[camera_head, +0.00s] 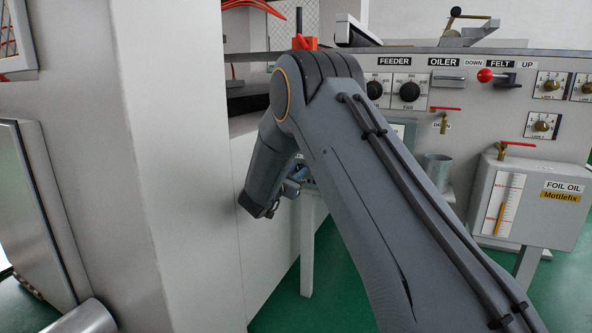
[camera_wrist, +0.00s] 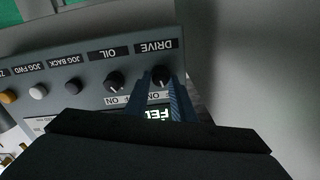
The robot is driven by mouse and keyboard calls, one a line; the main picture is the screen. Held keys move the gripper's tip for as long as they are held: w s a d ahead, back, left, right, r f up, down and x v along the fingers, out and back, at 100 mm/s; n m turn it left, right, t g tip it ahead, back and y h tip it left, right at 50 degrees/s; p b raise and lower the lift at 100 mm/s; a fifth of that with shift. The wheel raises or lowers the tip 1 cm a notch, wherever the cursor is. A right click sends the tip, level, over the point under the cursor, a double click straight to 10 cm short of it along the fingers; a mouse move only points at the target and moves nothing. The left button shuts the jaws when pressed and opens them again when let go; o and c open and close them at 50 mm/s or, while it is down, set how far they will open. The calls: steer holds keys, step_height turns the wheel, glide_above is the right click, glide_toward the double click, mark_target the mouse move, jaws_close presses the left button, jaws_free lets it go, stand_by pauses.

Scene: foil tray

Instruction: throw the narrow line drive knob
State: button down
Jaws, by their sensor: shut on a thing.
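The DRIVE knob (camera_wrist: 161,73) is a small black knob on a grey control panel (camera_wrist: 92,92), which appears upside down in the wrist view. Its black DRIVE label (camera_wrist: 156,46) is beside it. My gripper (camera_wrist: 162,83) has its two narrow blue-grey fingers on either side of the knob and is shut on it. The fingers partly cover the ON marking and a lit display (camera_wrist: 158,114) beside the knob. In the head view my arm hides the knob and the panel.
The OIL knob (camera_wrist: 115,79) is close beside the DRIVE knob, with JOG BACK (camera_wrist: 72,86) and JOG FWD (camera_wrist: 38,92) buttons further left. A large pale machine wall (camera_head: 180,170) stands left of my arm. A foil oil tank (camera_head: 535,205) is at the right.

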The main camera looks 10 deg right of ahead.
steer(key=m+p, duration=0.1)
steer(key=m, duration=0.3)
steer(key=shift+m, duration=2.3)
steer(key=c, duration=1.5)
jaws_free()
steer(key=shift+d, duration=0.1)
steer(key=p+v, duration=0.2)
steer(key=v, duration=0.6)
steer(key=shift+w, duration=0.1)
